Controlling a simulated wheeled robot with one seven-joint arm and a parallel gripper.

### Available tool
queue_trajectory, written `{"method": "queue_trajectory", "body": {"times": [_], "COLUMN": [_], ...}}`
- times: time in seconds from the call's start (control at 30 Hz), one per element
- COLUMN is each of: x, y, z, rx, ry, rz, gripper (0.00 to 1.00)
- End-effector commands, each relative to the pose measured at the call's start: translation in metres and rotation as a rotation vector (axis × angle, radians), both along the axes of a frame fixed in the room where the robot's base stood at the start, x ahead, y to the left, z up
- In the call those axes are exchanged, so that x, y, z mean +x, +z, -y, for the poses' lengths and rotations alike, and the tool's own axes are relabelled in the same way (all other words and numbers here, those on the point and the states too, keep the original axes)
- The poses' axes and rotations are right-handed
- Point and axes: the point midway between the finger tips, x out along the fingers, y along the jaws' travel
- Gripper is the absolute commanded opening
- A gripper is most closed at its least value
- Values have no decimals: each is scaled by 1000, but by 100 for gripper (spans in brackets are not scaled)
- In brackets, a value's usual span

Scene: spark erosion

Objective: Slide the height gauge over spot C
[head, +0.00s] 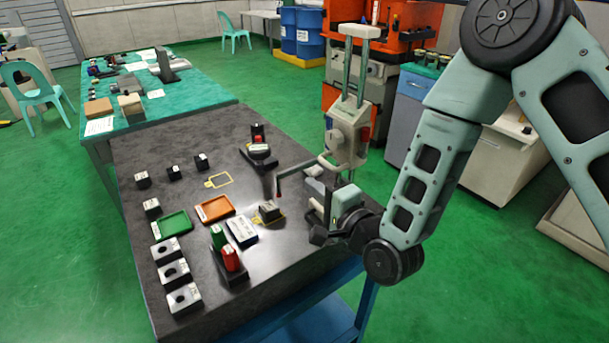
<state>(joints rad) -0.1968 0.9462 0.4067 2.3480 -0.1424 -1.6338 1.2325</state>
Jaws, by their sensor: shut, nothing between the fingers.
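The height gauge (348,143) stands upright at the right part of the dark stone table, with twin columns and a pale carriage. Its thin arm reaches left, ending in a dark stylus that points down. Its base is partly hidden behind my gripper (319,234), which is shut and empty in front of the gauge, low near the table; I cannot tell whether they touch. A yellow outlined spot (219,181) lies empty left of the gauge. Another yellow-marked spot (281,215) has a small block (268,210) on it. I cannot read which letter each spot bears.
Some bare stone lies between the gauge and the empty spot.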

Motion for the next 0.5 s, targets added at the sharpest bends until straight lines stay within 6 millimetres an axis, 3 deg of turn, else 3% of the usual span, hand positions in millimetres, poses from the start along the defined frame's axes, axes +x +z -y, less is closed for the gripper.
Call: {"method": "queue_trajectory", "body": {"times": [0.2,0.5], "x": [24,33], "y": [3,-1], "z": [-17,-22], "rx": [-1,-1], "ry": [1,0], "rz": [1,-1], "gripper": [0,0]}}
